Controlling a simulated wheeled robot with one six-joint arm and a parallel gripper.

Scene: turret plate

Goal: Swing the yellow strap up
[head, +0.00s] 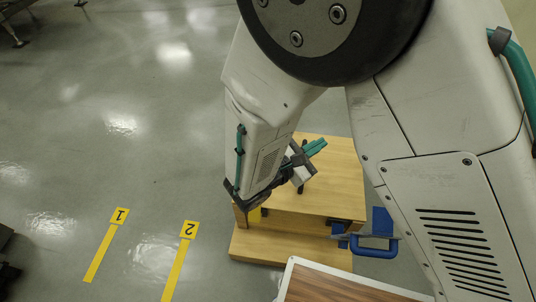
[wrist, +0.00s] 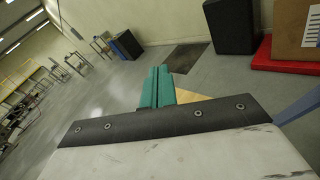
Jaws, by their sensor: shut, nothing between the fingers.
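A wooden block with a stepped base (head: 338,180) stands on the floor in the head view, partly behind my arm. A small yellow piece (head: 255,215) shows on its near left side, just below my arm; it may be the yellow strap, but most of it is hidden. My gripper (head: 316,147) is over the top of the block, with its teal fingers pointing up and right. In the wrist view the fingers (wrist: 157,86) are together with nothing between them. A sliver of light wood shows just right of them.
A blue handle (head: 374,252) sticks out at the block's right side. A brown board with a white rim (head: 340,287) is at the bottom. Yellow floor strips marked 1 (head: 101,250) and 2 (head: 179,265) lie left on open floor. The wrist view shows a dark box (wrist: 233,27) farther off.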

